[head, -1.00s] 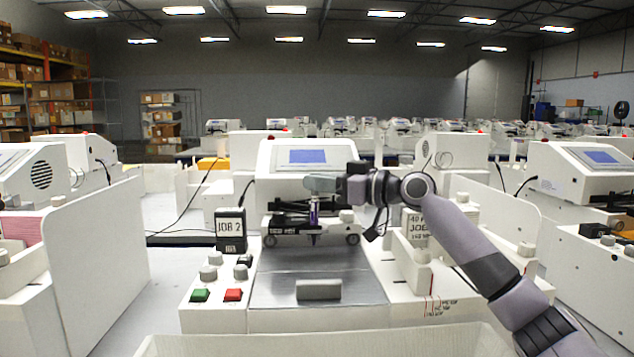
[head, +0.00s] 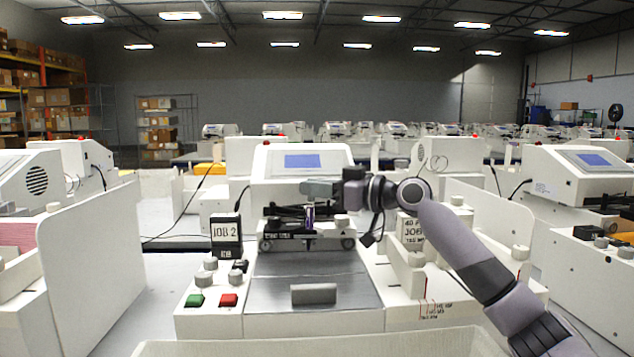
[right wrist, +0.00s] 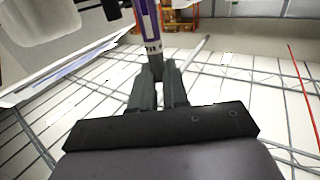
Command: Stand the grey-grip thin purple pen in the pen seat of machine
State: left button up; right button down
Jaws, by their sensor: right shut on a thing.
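The thin purple pen (head: 310,214) is at the middle of the machine's (head: 302,161) dark pen carriage (head: 285,231) in the head view. It looks upright there; I cannot tell whether it sits in the seat or just in front of it. My right gripper (head: 308,189) reaches in from the right above the carriage, shut on the pen's upper part. In the right wrist view the fingers (right wrist: 158,75) meet at the pen (right wrist: 148,25), which shows purple and white with dark marks. The grey grip is not clear. My left gripper is not in view.
A silver bed (head: 280,290) with a grey block (head: 314,293) lies in front. Green (head: 194,300) and red (head: 228,299) buttons are at the left. White panels flank the machine.

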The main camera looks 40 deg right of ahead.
jog(key=shift+w+a+r+p, duration=0.1)
jog(key=shift+w+r+p, duration=0.1)
jog(key=shift+w+p, duration=0.5)
jog(key=shift+s+r+p, duration=0.2)
jog(key=shift+r+p, duration=1.15)
jog(key=shift+r, duration=0.15)
jog(key=shift+f+b, duration=1.05)
jog(key=shift+f, duration=0.1)
dwell(0.4)
jog(key=shift+s+f, duration=0.1)
jog(key=shift+f, duration=0.1)
